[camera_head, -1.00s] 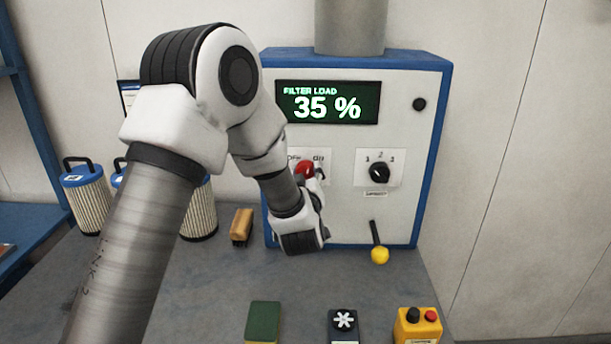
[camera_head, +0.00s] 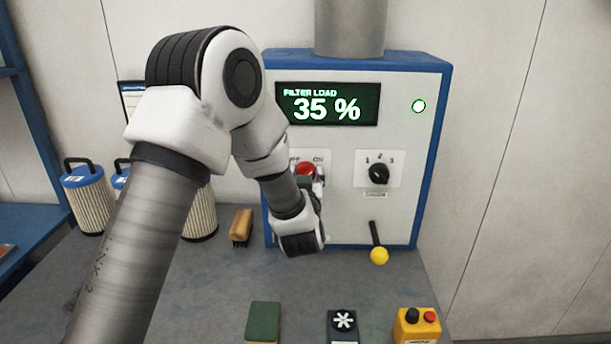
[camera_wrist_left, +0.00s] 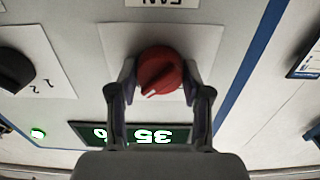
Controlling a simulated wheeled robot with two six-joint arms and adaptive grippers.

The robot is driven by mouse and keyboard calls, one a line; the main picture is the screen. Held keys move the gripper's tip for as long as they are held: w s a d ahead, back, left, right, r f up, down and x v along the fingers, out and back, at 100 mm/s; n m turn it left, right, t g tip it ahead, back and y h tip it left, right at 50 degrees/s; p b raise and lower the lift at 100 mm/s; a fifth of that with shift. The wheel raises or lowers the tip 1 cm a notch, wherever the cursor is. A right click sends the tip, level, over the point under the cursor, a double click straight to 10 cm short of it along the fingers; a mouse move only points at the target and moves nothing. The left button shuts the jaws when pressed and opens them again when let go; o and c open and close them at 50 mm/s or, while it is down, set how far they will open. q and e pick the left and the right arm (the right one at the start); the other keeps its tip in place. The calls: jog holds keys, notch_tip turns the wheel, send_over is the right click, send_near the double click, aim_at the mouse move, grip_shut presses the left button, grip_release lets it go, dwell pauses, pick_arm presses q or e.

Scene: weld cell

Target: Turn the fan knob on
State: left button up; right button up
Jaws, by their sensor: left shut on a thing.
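The red fan knob (camera_head: 306,170) sits on its OFF/ON plate on the front of the blue and white filter unit (camera_head: 400,215). My left gripper (camera_head: 310,180) reaches it from the front and hides part of it and its plate. In the left wrist view, which is upside down, the fingers of my left gripper (camera_wrist_left: 158,82) are shut on both sides of the red knob (camera_wrist_left: 160,70). The FAN label shows at the top edge there. The indicator lamp (camera_head: 419,106) at the upper right of the unit is lit white-green. My right gripper is not in view.
The display (camera_head: 328,104) reads FILTER LOAD 35 %. A black 1-2-3 knob (camera_head: 379,174) is to the right, with a yellow-ended lever (camera_head: 379,255) below. A brush (camera_head: 241,226), a green block (camera_head: 264,320) and a yellow button box (camera_head: 417,325) are on the table.

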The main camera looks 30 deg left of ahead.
pick_arm(q)
jog(key=shift+r, duration=0.1)
jog(key=o, duration=1.1)
jog(key=shift+o, duration=0.3)
jog(key=shift+w, duration=0.1)
jog(key=v, duration=1.2)
jog(key=shift+a+f, duration=0.15)
jog(key=shift+f, duration=0.05)
